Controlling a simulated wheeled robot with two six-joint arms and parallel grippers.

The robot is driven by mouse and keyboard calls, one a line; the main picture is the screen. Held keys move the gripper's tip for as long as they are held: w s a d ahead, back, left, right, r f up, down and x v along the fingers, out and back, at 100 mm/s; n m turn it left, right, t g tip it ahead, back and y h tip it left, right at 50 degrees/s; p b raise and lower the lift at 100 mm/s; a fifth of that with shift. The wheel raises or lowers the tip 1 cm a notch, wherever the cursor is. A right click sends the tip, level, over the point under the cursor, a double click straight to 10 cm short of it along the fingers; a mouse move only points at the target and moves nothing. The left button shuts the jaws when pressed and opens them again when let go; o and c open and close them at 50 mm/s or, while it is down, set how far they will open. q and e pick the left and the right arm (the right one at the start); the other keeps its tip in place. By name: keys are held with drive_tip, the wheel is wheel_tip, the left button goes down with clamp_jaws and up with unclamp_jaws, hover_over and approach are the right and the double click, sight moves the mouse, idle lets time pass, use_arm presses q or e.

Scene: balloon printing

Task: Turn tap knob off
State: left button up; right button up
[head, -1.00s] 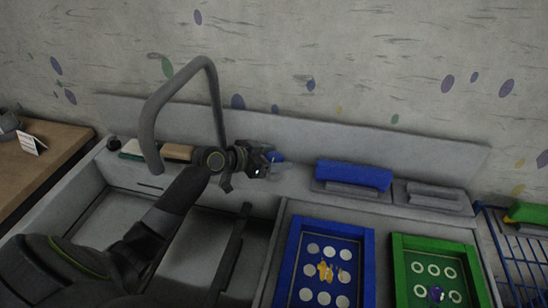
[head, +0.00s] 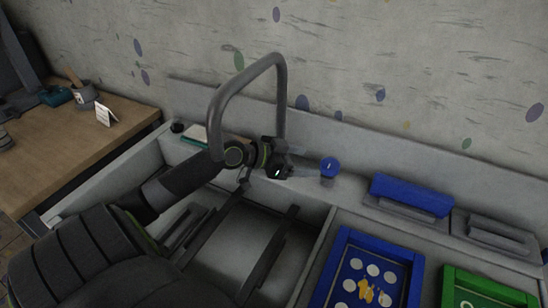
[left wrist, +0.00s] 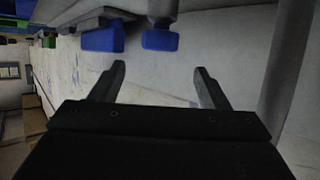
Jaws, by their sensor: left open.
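The tap knob (head: 330,165) is a small blue cap on a grey base, on the ledge behind the sink. The grey tap spout (head: 281,90) arches up to its left. My left gripper (head: 287,172) is beside the spout, to the left of the knob and apart from it. In the left wrist view the gripper (left wrist: 160,72) is open with nothing between its fingers, and the blue knob (left wrist: 160,40) shows beyond the fingertips, roughly centred between them. My right gripper is in no view.
A blue block (head: 412,194) lies on the ledge right of the knob. A blue tray (head: 340,245) and a green tray (head: 448,283) are at the right. The sink basin lies below my arm. A wooden table (head: 60,150) stands at the left.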

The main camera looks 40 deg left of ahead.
use_arm(q)
drive_tip(key=v, duration=0.8)
idle(0.5)
